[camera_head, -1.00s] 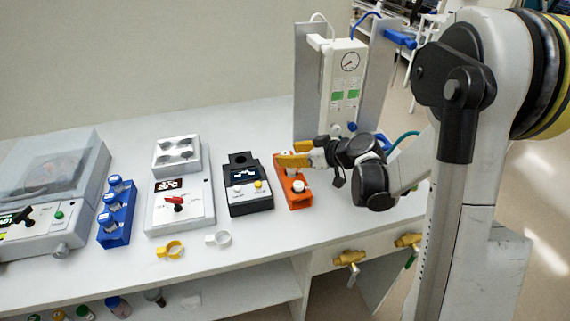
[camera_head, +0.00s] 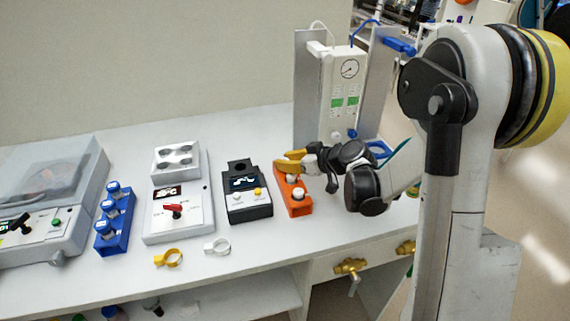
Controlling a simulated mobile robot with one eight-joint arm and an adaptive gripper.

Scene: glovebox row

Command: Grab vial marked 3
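My gripper (camera_head: 284,163), with yellow fingers, is over the far end of an orange rack (camera_head: 296,207). The rack holds white-capped vials: one cap (camera_head: 298,193) is at the near end and another (camera_head: 292,178) is just below the fingers. I cannot tell whether the fingers touch a vial or how far apart they are. A blue rack (camera_head: 117,238) at the left holds three blue-capped vials (camera_head: 113,187), (camera_head: 108,207), (camera_head: 105,227). No number is readable on any vial, so I cannot tell which is marked 3.
A black device (camera_head: 247,207) stands just left of the orange rack. Yellow (camera_head: 168,259) and white (camera_head: 217,246) rings lie in front. A gauge unit (camera_head: 347,90) stands behind my gripper.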

